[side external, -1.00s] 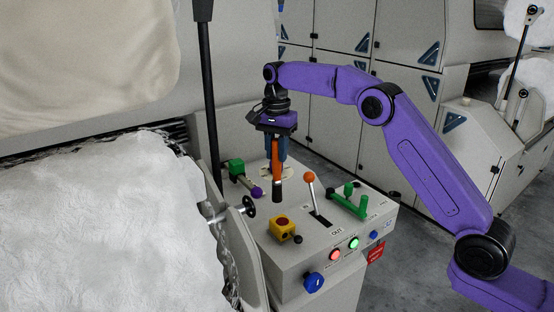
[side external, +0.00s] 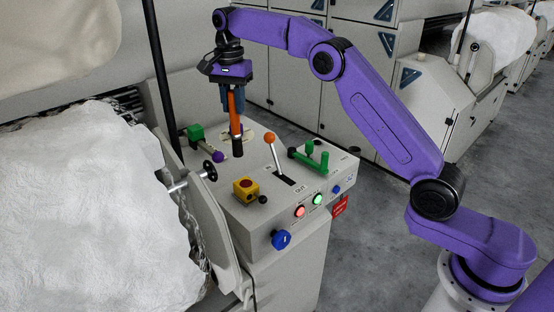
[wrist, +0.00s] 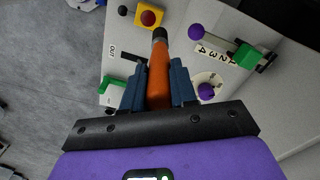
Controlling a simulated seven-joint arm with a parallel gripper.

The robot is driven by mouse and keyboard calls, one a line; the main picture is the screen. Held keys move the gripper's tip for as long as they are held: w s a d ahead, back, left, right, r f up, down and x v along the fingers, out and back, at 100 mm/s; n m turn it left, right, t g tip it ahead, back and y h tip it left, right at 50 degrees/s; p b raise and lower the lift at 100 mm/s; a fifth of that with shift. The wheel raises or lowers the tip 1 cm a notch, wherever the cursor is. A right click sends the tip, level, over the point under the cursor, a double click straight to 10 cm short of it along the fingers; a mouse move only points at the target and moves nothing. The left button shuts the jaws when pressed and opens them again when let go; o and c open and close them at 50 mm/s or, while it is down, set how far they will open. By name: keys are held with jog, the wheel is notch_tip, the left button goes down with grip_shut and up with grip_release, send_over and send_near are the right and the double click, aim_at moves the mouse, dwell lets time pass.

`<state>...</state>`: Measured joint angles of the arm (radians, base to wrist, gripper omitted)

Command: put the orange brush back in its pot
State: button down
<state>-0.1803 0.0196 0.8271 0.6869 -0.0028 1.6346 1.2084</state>
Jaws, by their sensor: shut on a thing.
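My gripper (side external: 231,97), with blue fingers, is shut on the orange brush (side external: 237,108). The brush hangs nearly upright, with its dark end (side external: 237,147) down, above the back part of the grey control console. In the wrist view the orange handle (wrist: 158,78) lies between the blue fingers, and the dark end (wrist: 160,36) points away from me. I cannot clearly make out the pot; a small dark round thing (side external: 353,150) at the console's right end may be its opening.
An orange-knobbed lever (side external: 271,140) stands right of the brush. A green handle (side external: 312,160), a yellow box with a red button (side external: 246,188), and a green block (side external: 196,132) with a purple-knobbed rod (side external: 217,157) also stick up from the console. A tall dark post (side external: 158,75) stands at left.

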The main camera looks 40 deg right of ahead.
jog(key=d+r+m, duration=0.1)
jog(key=d+m, duration=0.3)
jog(key=d, duration=1.5)
jog(key=s+d+f+m, duration=0.2)
jog(key=s+d, duration=0.1)
jog(key=d, duration=0.5)
jog(key=s+d+f+m, duration=0.1)
jog(key=s+d, duration=0.2)
jog(key=d, duration=0.6)
jog(key=s+d+f+m, duration=0.2)
jog(key=s+d, duration=0.1)
jog(key=d, duration=0.5)
notch_tip(320, 180, down, 18)
jog(key=d, duration=0.1)
jog(key=shift+s+f, duration=0.2)
jog(key=shift+s, duration=0.2)
jog(key=shift+f, duration=0.15)
